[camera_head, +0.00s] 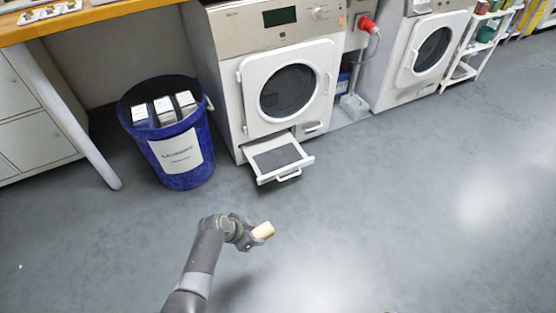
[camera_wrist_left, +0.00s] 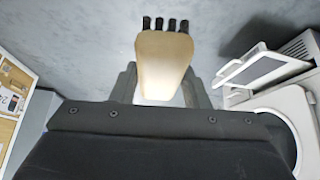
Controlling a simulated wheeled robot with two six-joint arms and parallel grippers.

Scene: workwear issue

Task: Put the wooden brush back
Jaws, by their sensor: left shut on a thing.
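The wooden brush (camera_head: 263,231) is a pale block held in my left gripper (camera_head: 252,237), low over the open floor. In the left wrist view the brush (camera_wrist_left: 163,62) points away from the camera, with several dark bristle tufts at its far end. My left gripper (camera_wrist_left: 162,92) is shut on it, one finger on each side. My right gripper does not show in either view.
A washing machine (camera_head: 226,80) stands ahead with its lower drawer (camera_head: 296,170) pulled out. A blue bin (camera_head: 187,165) holding several boxes stands left of it. A wooden-topped table (camera_head: 60,26) is at upper left. The floor at right is clear.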

